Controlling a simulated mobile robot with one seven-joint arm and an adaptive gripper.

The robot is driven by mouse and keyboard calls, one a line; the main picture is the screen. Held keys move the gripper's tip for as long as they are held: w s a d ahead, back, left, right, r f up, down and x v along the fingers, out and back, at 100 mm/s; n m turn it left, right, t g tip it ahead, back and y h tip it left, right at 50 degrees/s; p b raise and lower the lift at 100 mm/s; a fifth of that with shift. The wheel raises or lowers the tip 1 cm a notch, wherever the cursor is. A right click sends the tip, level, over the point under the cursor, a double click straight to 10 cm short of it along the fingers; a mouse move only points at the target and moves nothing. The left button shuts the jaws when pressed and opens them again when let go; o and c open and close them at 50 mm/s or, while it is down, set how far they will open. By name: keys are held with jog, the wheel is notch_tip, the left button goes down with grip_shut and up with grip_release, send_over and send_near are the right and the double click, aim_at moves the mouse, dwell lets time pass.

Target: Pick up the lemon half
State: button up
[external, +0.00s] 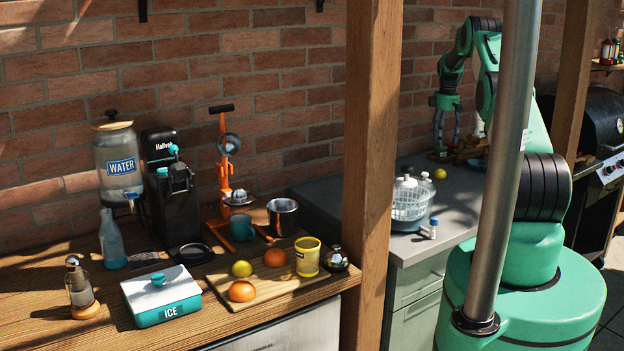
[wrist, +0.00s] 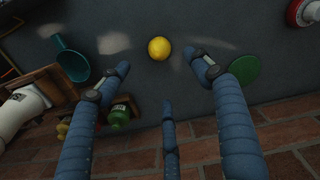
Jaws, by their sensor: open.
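A round yellow lemon piece (external: 440,174) lies on the grey counter near the brick wall; I cannot tell from its outline whether it is cut. It also shows in the wrist view (wrist: 158,48), top centre, on the dark grey surface. My gripper (external: 441,146) points down above the counter, close to the lemon piece. In the wrist view, my gripper (wrist: 160,68) has its blue fingers spread wide with nothing between them. The lemon piece appears beyond the fingertips, between the left and right ones, with no visible contact.
A teal cup-like vessel (wrist: 74,60), a green bottle (wrist: 120,113) and a green disc (wrist: 245,68) are around the fingers. A wooden holder (external: 468,150) stands near my gripper. A clear basket (external: 410,205) stands nearer the counter's front. A wooden post (external: 370,170) separates the left table.

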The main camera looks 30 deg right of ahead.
dwell(0.3)
send_over(441, 170)
jog(key=shift+w+d+f, duration=0.1)
jog(key=shift+w+f, duration=0.1)
jog(key=shift+f, duration=1.95)
jog(key=shift+w+d+f, duration=0.1)
jog(key=shift+w+f, duration=0.05)
jog(key=shift+f, duration=1.95)
jog(key=shift+f, duration=0.15)
jog(key=shift+f+p, duration=0.4)
jog(key=shift+f, duration=2.05)
jog(key=c, duration=1.3)
